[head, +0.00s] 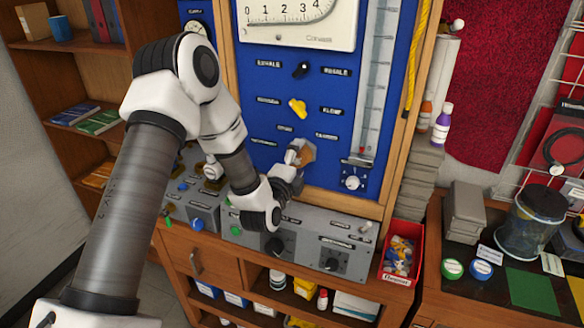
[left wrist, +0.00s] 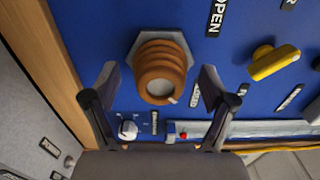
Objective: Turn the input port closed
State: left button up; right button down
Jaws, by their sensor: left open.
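The input port appears to be the ribbed copper-coloured fitting (left wrist: 160,78) on a grey hex base, on the blue panel (left wrist: 125,22). A pale mark shows on the lower right of its face. In the head view the fitting (head: 307,151) is partly hidden by my left gripper (head: 292,158). In the left wrist view my left gripper (left wrist: 159,88) is open, with one finger on each side of the fitting and visible gaps between. An OPEN label (left wrist: 215,17) is above right of it; another label (left wrist: 195,94) is partly hidden by the right finger. My right gripper is out of view.
A yellow knob (head: 297,108) and a black knob (head: 301,69) are above the fitting. A glass tube gauge (head: 376,85) runs down the panel's right side. A grey control box (head: 310,243) stands below. A red bin (head: 401,253) is at the bench's right.

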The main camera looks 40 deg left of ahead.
pick_arm(q)
jog(key=v, duration=1.1)
jog(key=shift+s+d, duration=0.1)
jog(key=shift+d, duration=0.05)
jog(key=s+d+f+g+h+b, duration=0.1)
jog(key=s+d+f+g+b, duration=0.15)
jog(key=f, duration=0.85)
jog(key=s+d+f+g+h+b, duration=0.2)
jog(key=s+d+f+g, duration=0.15)
jog(key=f, duration=0.65)
jog(key=s+d+f+g+h+b, duration=0.1)
jog(key=s+d+f+g+b, duration=0.25)
jog(key=f, duration=0.75)
jog(key=s+d+f+n+g, duration=0.1)
jog(key=s+f+n+g, duration=0.3)
jog(key=s+n, duration=0.4)
jog(key=s+f+n+g, duration=0.4)
jog(key=s+n, duration=0.4)
jog(key=shift+s+d, duration=0.2)
jog(key=shift+d, duration=0.2)
